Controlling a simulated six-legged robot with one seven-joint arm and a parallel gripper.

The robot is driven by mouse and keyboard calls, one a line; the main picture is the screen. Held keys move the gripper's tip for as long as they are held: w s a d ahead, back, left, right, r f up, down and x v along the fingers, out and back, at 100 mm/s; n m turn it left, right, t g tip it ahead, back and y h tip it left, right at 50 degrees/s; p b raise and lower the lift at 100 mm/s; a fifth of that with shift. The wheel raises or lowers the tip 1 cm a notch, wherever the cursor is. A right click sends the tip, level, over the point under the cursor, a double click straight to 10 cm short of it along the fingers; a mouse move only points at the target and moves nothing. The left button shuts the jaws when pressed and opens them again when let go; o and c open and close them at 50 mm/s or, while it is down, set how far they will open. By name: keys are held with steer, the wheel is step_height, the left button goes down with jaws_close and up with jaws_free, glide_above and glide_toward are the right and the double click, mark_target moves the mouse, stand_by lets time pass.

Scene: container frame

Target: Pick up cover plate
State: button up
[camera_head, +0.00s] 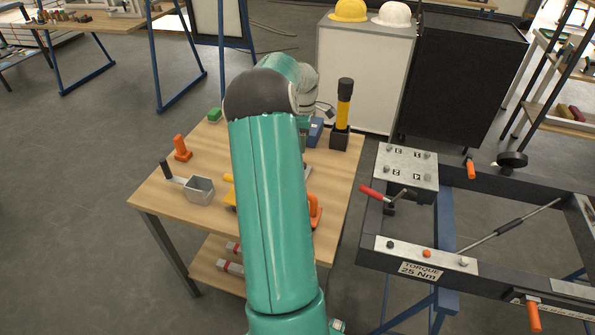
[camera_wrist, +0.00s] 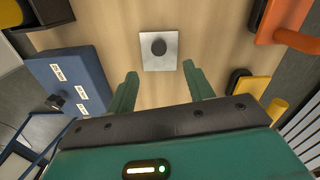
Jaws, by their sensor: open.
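The cover plate (camera_wrist: 148,62), a small square grey metal plate with a dark round knob in its middle, lies flat on the wooden table in the wrist view. My gripper (camera_wrist: 160,74) is open, with its two green fingers apart just below the plate in the picture. The fingers are not around the knob, and nothing is between them.
On the wooden table (camera_head: 150,197), a blue box (camera_wrist: 68,82), an orange tool (camera_wrist: 285,20) and a yellow piece (camera_wrist: 250,94) lie around the plate. A grey open box (camera_head: 200,190) stands at the left. A dark metal frame (camera_head: 480,180) stands right of the table.

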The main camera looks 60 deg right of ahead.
steer(key=f, duration=1.1)
steer(key=shift+w+f, duration=0.2)
steer(key=shift+f, duration=0.15)
steer(key=shift+d, duration=0.1)
jaws_close()
